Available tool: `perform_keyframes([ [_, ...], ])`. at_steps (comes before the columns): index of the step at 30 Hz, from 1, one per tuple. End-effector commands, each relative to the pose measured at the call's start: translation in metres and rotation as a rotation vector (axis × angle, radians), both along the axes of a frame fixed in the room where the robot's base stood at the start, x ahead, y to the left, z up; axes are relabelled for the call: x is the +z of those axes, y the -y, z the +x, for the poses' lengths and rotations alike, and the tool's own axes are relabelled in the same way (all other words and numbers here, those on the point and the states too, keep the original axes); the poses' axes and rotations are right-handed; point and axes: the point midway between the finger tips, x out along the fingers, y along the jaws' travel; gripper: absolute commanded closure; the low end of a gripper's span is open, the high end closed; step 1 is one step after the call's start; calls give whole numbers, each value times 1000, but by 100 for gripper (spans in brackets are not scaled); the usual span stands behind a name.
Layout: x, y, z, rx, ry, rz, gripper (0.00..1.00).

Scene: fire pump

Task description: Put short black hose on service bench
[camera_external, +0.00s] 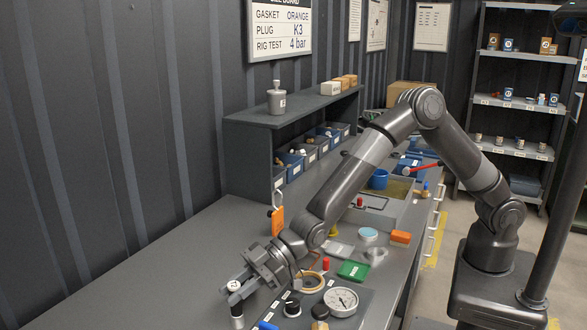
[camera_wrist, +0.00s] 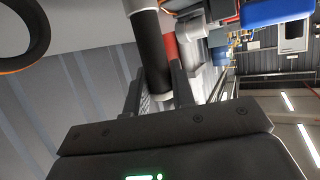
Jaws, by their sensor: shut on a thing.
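A short black hose with pale ends is in my gripper (camera_external: 240,288). In the external view the hose (camera_external: 236,310) stands roughly upright below the fingers at the front left of the grey service bench (camera_external: 175,285), its pale lower end close to the bench top. I cannot tell whether it touches. In the wrist view the black hose (camera_wrist: 151,45) lies between the fingers of my gripper (camera_wrist: 156,88), which are shut on it. The fingers hide part of it.
A pressure gauge (camera_external: 341,301), black knobs, a tan ring (camera_external: 311,283) and a green item (camera_external: 353,270) lie right of my gripper. A raised shelf (camera_external: 250,125) with blue bins stands behind. The bench's left part is clear. A black ring (camera_wrist: 25,35) shows in the wrist view.

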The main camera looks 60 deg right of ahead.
Motion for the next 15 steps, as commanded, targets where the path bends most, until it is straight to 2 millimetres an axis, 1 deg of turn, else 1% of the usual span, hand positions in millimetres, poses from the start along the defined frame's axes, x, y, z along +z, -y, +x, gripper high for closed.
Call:
perform_keyframes([
  [4, 2, 0, 1, -1, 1, 2, 100],
  [8, -1, 0, 1, -1, 1, 2, 100],
  [9, -1, 0, 1, -1, 2, 0, 75],
  [15, -1, 0, 1, -1, 1, 1, 58],
])
